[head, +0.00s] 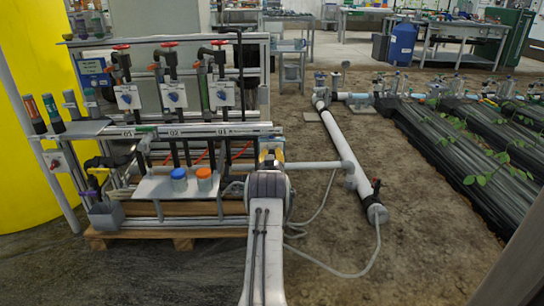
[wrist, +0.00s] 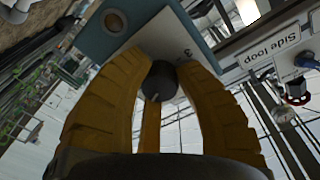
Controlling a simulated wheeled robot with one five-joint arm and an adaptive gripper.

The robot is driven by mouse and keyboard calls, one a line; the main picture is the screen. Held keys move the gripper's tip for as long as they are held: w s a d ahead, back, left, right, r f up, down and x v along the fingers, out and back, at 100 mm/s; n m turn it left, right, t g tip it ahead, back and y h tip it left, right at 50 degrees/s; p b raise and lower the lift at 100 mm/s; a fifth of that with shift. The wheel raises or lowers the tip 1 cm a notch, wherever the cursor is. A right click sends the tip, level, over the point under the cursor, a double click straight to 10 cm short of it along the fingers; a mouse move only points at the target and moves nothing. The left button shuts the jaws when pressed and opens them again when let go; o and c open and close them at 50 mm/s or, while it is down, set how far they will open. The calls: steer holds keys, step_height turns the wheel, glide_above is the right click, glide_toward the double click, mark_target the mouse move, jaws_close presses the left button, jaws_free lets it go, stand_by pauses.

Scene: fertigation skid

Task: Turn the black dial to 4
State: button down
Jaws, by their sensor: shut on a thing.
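The black dial (wrist: 159,80) sits on a pale plate (wrist: 170,36) with a blue-grey surround in the wrist view. A short light mark shows on the dial near its lower edge. A printed digit that looks like 3 is beside it, up and to the right; no other digits can be read. The yellow fingers of my gripper (wrist: 162,76) are closed around the dial from both sides. In the head view my gripper (head: 271,156) is small at the right end of the skid, and the dial is hidden there.
A plate marked "Side loop" (wrist: 282,42) and a red-handled part (wrist: 296,90) lie right of my gripper. In the head view, several blue knobs on white plates (head: 174,96) and blue and orange caps (head: 204,179) are to the left. A white pipe (head: 338,140) runs on the right.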

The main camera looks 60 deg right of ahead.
steer(key=shift+w+a+n, duration=0.1)
steer(key=shift+w+n, duration=0.1)
steer(key=shift+n, duration=0.4)
steer(key=c, duration=1.2)
jaws_free()
steer(key=shift+w+f, duration=0.1)
steer(key=shift+w, duration=0.05)
steer(key=shift+c, duration=0.2)
steer(key=o, duration=0.4)
steer(key=shift+c, duration=0.2)
steer(key=shift+s, duration=0.2)
steer(key=v, duration=1.2)
